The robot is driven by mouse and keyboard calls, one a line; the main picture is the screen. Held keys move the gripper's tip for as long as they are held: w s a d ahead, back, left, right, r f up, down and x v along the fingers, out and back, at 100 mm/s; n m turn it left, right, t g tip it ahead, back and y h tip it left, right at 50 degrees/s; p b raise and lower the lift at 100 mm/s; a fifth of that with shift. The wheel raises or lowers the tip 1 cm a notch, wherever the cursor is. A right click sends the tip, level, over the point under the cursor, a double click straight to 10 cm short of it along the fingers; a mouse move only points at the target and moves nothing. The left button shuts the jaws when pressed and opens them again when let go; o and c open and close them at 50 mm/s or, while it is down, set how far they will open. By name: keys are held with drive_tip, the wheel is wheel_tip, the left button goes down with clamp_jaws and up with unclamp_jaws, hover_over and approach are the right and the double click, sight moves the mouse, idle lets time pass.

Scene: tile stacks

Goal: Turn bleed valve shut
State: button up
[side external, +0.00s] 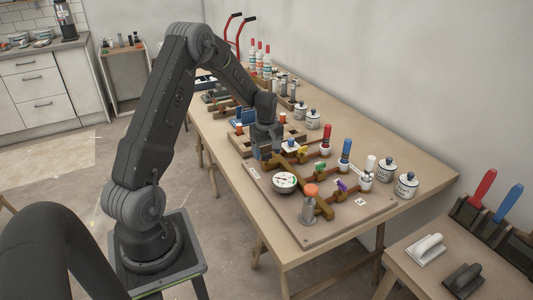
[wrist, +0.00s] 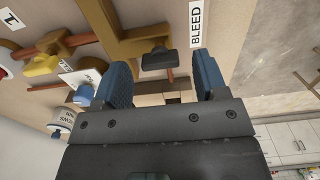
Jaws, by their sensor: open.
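In the wrist view the bleed valve's black handle (wrist: 158,60) shows just beyond my fingers, next to a brass pipe (wrist: 128,42) and left of the "BLEED" label (wrist: 196,24). My gripper (wrist: 155,68) is open, with one blue finger on each side of the handle in the picture. I see no contact with the handle, and its height relative to the fingertips is hard to tell. In the side view my gripper (side external: 263,150) points down at the left end of the valve board (side external: 345,219). The black handle is not clearly seen there.
The board also carries a pressure gauge (side external: 285,181), an orange knob (side external: 311,190), and yellow (side external: 302,150), green (side external: 320,166) and purple (side external: 341,185) valve handles. The table's front edge is close.

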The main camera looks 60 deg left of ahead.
drive_tip(key=shift+f, duration=0.55)
drive_tip(key=c, duration=0.9)
